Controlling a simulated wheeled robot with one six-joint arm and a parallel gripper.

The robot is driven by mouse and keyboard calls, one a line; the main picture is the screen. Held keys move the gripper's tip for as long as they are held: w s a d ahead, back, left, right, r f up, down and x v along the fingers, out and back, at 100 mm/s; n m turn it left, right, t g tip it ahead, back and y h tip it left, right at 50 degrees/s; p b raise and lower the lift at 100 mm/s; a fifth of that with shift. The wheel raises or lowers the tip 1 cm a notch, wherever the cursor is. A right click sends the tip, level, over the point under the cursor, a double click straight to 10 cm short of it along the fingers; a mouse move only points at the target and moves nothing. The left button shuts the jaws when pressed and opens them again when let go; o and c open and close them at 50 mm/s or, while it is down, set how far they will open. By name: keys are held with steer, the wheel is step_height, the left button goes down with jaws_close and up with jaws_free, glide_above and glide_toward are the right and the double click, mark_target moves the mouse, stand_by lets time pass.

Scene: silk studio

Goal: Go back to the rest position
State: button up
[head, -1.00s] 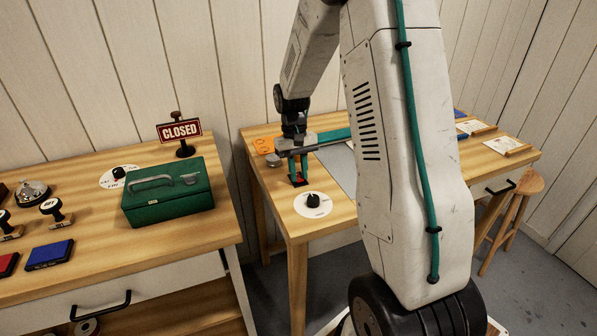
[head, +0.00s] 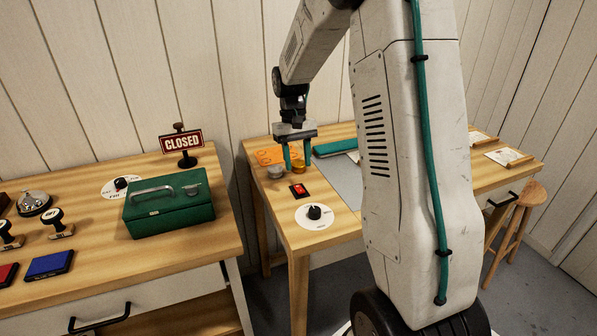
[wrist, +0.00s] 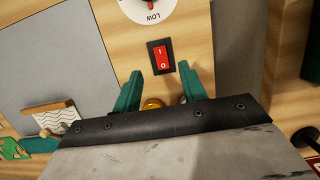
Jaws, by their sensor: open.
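My gripper (head: 297,163) is open, its two green fingers pointing down above the far left part of the right-hand table (head: 335,222). It holds nothing. In the wrist view the gripper (wrist: 160,85) shows its fingers apart, with a red rocker switch (wrist: 162,58) beyond the gap between them. The red switch also shows in the head view (head: 299,190), in front of the gripper and apart from it. A round white dial plate with a black knob (head: 314,212) lies nearer the table's front edge.
A small metal cup (head: 275,171) and an amber round thing (head: 299,167) are close to the fingers. A green cash box (head: 168,204) and a CLOSED sign (head: 181,142) stand on the left table. A wooden stool (head: 514,225) is at right.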

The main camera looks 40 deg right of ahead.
steer(key=shift+r, duration=0.3)
steer(key=s+a+r+n+t, duration=0.1)
steer(key=s+a+r, duration=0.3)
steer(key=s, duration=0.5)
steer(key=s+a+r+n+t, duration=0.1)
steer(key=s+a+r, duration=0.3)
steer(key=s+a, duration=0.3)
steer(key=s+a+r+n+t, duration=0.1)
steer(key=s+a+r, duration=0.3)
steer(key=s, duration=0.8)
steer(key=shift+s+a+r+t+h, duration=0.2)
steer(key=shift+s+a+t+h, duration=0.3)
steer(key=shift+a, duration=0.65)
steer(key=shift+w, duration=0.15)
